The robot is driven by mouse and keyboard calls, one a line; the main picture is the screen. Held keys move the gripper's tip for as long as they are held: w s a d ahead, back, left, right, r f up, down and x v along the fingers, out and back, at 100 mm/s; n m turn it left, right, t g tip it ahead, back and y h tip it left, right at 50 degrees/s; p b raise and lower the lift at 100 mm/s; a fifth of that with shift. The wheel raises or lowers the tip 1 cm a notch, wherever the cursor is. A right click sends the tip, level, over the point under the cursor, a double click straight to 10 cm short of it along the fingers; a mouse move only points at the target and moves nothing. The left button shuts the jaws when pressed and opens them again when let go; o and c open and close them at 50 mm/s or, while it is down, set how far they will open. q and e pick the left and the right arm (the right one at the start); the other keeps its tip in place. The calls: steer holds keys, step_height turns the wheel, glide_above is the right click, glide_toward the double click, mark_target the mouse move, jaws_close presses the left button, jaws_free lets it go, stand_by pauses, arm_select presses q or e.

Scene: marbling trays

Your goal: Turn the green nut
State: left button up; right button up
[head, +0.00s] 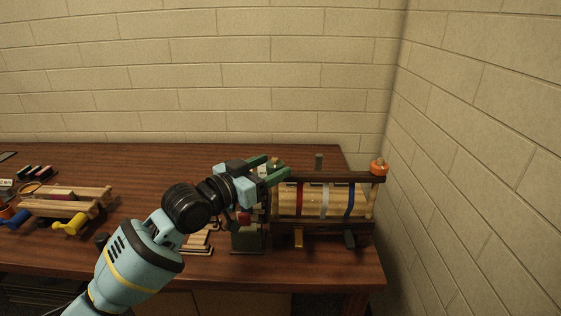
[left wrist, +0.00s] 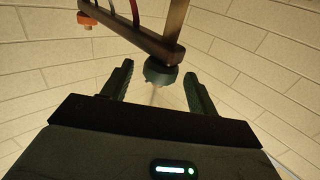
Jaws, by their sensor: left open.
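The green nut (head: 275,162) sits at the left end of the dark top bar (head: 335,177) of a wooden frame. In the left wrist view the green nut (left wrist: 160,72) is round and dark green, with a thin rod through it. My left gripper (head: 268,170) is open. Its two fingers, seen in the left wrist view (left wrist: 158,79), stand on either side of the nut with a gap on each side. In the head view the fingers partly hide the nut. My right gripper is not in view.
An orange nut (head: 379,168) sits at the bar's right end. Red, white and blue bands (head: 325,200) hang below the bar. A wooden rack with yellow and blue handles (head: 68,226) stands at the left. The back middle of the table (head: 150,165) is clear. Walls stand behind and right.

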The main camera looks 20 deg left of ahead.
mark_target(272, 166)
arm_select(q)
steer(key=shift+x, duration=2)
